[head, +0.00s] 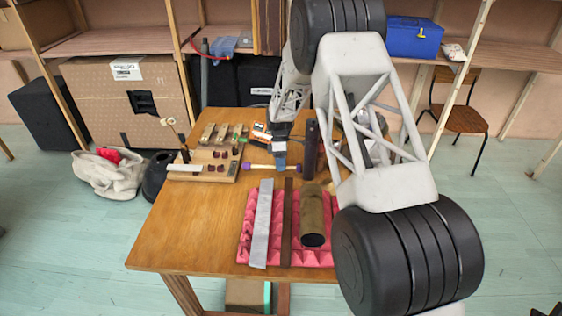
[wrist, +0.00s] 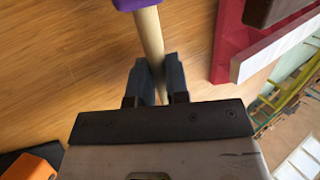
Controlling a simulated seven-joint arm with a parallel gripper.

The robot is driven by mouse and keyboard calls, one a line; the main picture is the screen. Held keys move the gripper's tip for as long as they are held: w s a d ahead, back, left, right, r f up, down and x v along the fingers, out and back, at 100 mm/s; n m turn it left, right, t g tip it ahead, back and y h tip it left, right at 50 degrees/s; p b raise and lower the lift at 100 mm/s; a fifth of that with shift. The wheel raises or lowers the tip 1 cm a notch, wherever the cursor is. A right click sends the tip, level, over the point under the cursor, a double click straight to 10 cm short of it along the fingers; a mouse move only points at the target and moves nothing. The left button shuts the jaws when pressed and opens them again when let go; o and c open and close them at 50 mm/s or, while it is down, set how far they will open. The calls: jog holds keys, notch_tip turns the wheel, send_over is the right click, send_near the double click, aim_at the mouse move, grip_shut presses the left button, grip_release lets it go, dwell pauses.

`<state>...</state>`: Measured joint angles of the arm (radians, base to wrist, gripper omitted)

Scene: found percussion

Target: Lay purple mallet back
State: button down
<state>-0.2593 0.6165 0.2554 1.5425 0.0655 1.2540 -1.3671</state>
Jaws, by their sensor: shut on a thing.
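The purple mallet has a pale wooden handle (head: 262,168) and a purple head (head: 247,166). In the head view it lies roughly level across the table, behind the pink foam. My gripper (head: 281,166) points down and is shut on the handle. In the wrist view, the two dark fingers (wrist: 157,82) stand on either side of the pale handle (wrist: 149,35). The purple head (wrist: 136,3) is cut off at the top edge there. I cannot tell whether the mallet touches the table or is slightly above it.
Pink foam (head: 243,246) in front bears a grey metal bar (head: 262,222), a dark bar (head: 287,225) and a brown tube (head: 313,215). A wooden board (head: 218,176) with small pieces stands at left. A dark upright object (head: 311,148) is close right of my gripper. The table's left front is bare.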

jog(key=shift+f, duration=0.45)
jog(key=shift+f, duration=0.45)
dwell(0.6)
jog(key=c, duration=1.2)
grip_release()
jog(key=shift+s+f, duration=0.1)
jog(key=shift+o, duration=0.8)
jog(key=v, duration=0.8)
jog(key=shift+r, duration=0.3)
